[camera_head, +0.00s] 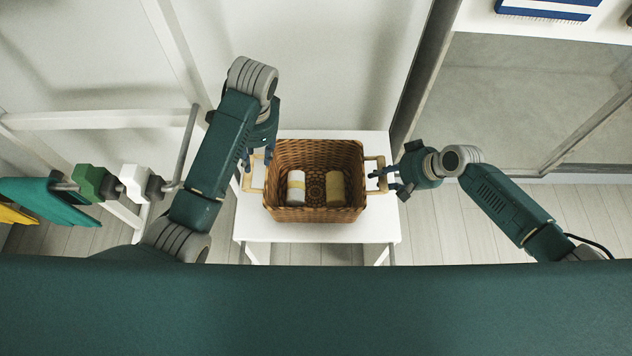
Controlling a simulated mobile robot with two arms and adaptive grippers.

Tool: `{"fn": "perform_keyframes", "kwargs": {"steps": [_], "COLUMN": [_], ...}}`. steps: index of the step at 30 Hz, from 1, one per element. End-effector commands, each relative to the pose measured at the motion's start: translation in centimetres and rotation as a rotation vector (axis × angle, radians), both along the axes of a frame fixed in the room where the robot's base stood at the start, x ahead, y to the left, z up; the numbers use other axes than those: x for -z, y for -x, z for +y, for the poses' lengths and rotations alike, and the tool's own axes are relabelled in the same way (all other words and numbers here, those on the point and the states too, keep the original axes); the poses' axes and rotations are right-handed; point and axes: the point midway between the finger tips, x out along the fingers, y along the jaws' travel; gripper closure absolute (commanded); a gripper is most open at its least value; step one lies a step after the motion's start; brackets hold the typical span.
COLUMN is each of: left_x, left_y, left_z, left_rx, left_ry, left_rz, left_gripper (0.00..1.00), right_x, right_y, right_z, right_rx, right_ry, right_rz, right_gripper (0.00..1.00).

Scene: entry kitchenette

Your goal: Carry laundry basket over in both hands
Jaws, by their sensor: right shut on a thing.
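A brown wicker laundry basket (316,150) with a pale handle at each end stands upright on a small white table. A white roll (296,188) and a yellow roll (335,188) lie inside it. My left gripper (257,158) is at the far end of the left handle (252,178), its fingers apart on either side of it; the exact contact is hard to see. My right gripper (384,178) is shut on the right handle (378,161).
The white table (320,232) has bare top in front of the basket. A rack with hanging teal cloth (50,200) and green and white items stands at the left. A white shelf unit (545,60) with a blue striped item (548,10) is at the right.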

Motion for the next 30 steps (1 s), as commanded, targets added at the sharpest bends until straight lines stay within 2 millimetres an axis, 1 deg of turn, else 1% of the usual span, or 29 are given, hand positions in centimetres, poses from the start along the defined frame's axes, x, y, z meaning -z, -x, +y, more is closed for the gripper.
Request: {"fn": "perform_keyframes", "kwargs": {"steps": [1, 3, 6, 9, 12, 15, 20, 23, 30], "left_x": [0.1, 0.3, 0.6, 0.8, 1.0, 1.2, 2.1, 3.3, 6.8], "left_y": [-0.4, -0.9, -1.4, -1.7, -2.0, -2.0, -2.0, -1.9, -1.9], "left_z": [0.5, 1.2, 2.1, 2.6, 3.0, 3.2, 3.3, 3.3, 3.3], "left_rx": [-0.142, -0.347, -0.606, -0.808, -0.945, -1.020, -1.050, -1.048, -1.046], "left_ry": [0.029, 0.066, 0.109, 0.140, 0.160, 0.170, 0.171, 0.170, 0.169], "left_rz": [-0.010, -0.024, -0.034, -0.036, -0.037, -0.035, -0.033, -0.031, -0.032], "left_gripper": [0.66, 0.66, 0.66, 0.66, 0.66, 0.66, 0.66, 0.66, 0.66], "right_x": [-0.2, -0.2, -0.2, -0.3, -0.3, -0.3, -0.2, -0.2, -0.2], "right_y": [-0.2, -0.2, -0.2, -0.2, -0.2, -0.2, -0.2, -0.2, -0.1], "right_z": [0.2, 0.2, 0.2, 0.2, 0.2, 0.2, 0.2, 0.2, 0.2], "right_rx": [0.001, 0.001, 0.001, 0.001, 0.000, 0.000, 0.000, 0.000, -0.001], "right_ry": [-0.005, -0.005, -0.005, -0.005, -0.006, -0.006, -0.006, -0.006, -0.005], "right_rz": [-0.005, -0.004, -0.004, -0.004, -0.005, -0.005, -0.005, -0.004, -0.004], "right_gripper": [1.00, 1.00, 1.00, 1.00, 1.00, 1.00, 1.00, 1.00, 1.00]}}
